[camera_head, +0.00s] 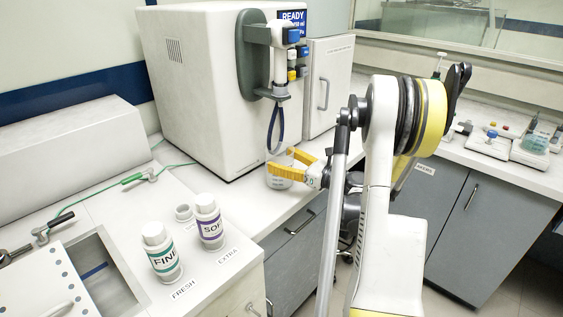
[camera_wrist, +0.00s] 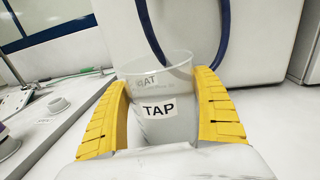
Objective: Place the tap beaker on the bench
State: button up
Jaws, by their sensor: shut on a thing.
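The tap beaker (camera_wrist: 160,122) is a clear, upright beaker with a white label reading TAP. In the head view the beaker (camera_head: 279,181) is at the bench's front part, before the large white machine. My gripper (camera_head: 285,170) has yellow fingers shut around its sides. In the wrist view my gripper (camera_wrist: 160,105) has one finger on each side of the beaker. The bench (camera_head: 235,189) is white and lies under and around it. I cannot tell whether the beaker's base touches the bench.
The white machine (camera_head: 205,80) stands behind the beaker, with a dark blue hose (camera_head: 275,130) hanging just above and behind it. Two labelled bottles, one green-banded (camera_head: 162,252) and one purple-banded (camera_head: 209,222), stand at the lower left. A small white cap (camera_head: 183,212) lies near them.

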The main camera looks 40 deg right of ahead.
jog(key=shift+f, duration=0.2)
jog(key=o, duration=1.2)
jog(key=shift+r, duration=0.1)
jog(key=shift+r, duration=0.25)
jog(key=p+v, duration=0.2)
jog(key=v, duration=1)
jog(key=shift+p, duration=0.35)
jog(key=shift+f, duration=0.1)
